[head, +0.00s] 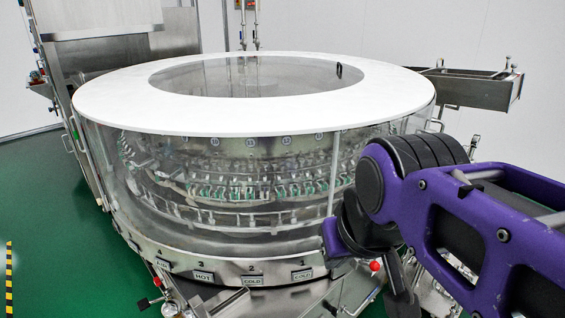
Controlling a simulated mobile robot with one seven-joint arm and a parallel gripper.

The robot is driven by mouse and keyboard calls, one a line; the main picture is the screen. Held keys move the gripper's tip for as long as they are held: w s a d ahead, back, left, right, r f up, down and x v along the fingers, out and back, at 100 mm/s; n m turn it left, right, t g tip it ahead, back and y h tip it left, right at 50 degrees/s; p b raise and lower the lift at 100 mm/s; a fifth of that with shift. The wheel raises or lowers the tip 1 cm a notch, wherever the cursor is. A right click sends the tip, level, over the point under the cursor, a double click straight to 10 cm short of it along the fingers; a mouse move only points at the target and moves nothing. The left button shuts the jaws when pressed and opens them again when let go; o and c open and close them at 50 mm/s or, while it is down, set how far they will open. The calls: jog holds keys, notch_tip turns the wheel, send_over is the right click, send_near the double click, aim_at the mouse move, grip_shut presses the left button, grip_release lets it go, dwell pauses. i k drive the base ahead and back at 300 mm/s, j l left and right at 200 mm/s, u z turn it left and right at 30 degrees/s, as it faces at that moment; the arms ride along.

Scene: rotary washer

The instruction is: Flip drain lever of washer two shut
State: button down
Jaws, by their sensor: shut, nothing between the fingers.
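The rotary washer (220,185) is a large round machine with a white ring top and clear side walls. On its steel lower band, the plate marked 2 and COLD (252,281) faces me near the middle. Below the band are valve parts, including a red knob (375,266) at the right beside my arm and another red knob (170,309) at the lower left. I cannot tell which part is the drain lever of washer two, or its position. My purple and black arm comes in from the right and covers the washer's lower right side.
Plates 1 (303,274), 3 (203,276) and 4 (162,263) flank plate 2. Steel pipes and fittings stick out below the band. A steel chute (470,87) stands at the back right. Green floor (50,220) is open at the left.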

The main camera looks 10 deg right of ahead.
aim_at(374, 266)
jog(key=k+j+z, duration=0.1)
jog(key=z, duration=0.8)
